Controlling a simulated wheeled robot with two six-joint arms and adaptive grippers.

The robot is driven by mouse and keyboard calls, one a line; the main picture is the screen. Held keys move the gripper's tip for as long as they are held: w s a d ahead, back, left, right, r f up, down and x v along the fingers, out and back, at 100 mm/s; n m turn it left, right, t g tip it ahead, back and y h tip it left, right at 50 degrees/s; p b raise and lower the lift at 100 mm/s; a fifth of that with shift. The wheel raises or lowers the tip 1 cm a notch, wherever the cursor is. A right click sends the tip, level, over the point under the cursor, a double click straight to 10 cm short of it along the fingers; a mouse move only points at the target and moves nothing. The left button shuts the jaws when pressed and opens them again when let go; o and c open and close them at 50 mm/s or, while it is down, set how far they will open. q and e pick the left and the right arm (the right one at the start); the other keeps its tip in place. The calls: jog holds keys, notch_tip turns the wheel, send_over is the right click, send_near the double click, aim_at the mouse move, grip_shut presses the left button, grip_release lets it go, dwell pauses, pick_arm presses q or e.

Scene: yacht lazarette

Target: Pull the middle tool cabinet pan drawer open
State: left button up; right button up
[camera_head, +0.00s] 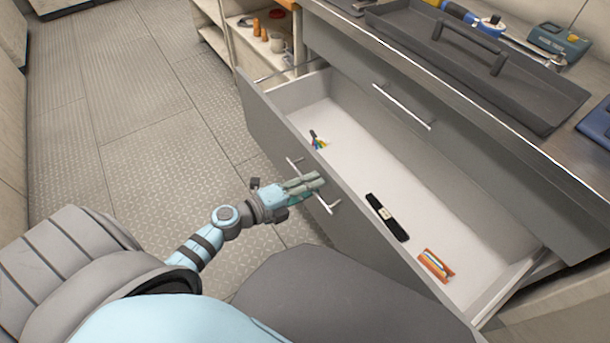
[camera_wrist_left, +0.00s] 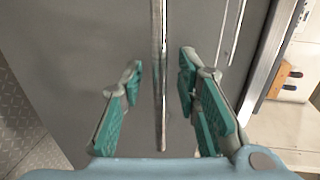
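A grey drawer (camera_head: 360,231) stands pulled out well from the cabinet, below a shut upper drawer (camera_head: 345,70); I cannot see whether another drawer lies under it. Its bar handle (camera_head: 295,165) is on the front panel. My left gripper (camera_head: 318,180) is at this handle, outside the drawer. In the left wrist view, the handle (camera_wrist_left: 158,75) runs between the two green-padded fingers of the left gripper (camera_wrist_left: 160,85), with a gap on both sides. The gripper is open and not clamped on the bar. My right gripper is in neither view.
The open drawer holds colourful small items (camera_head: 318,140), a black strap-like item (camera_head: 386,217) and an orange item (camera_head: 436,265). A dark tray (camera_head: 480,65) and tools lie on the countertop. Open shelves (camera_head: 240,40) stand beyond. The plated floor (camera_head: 140,120) at left is clear.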

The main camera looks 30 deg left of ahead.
pick_arm(q)
jog(key=v, duration=1.1)
jog(key=shift+s+a, duration=0.15)
jog(key=shift+s, duration=0.2)
jog(key=shift+r, duration=0.1)
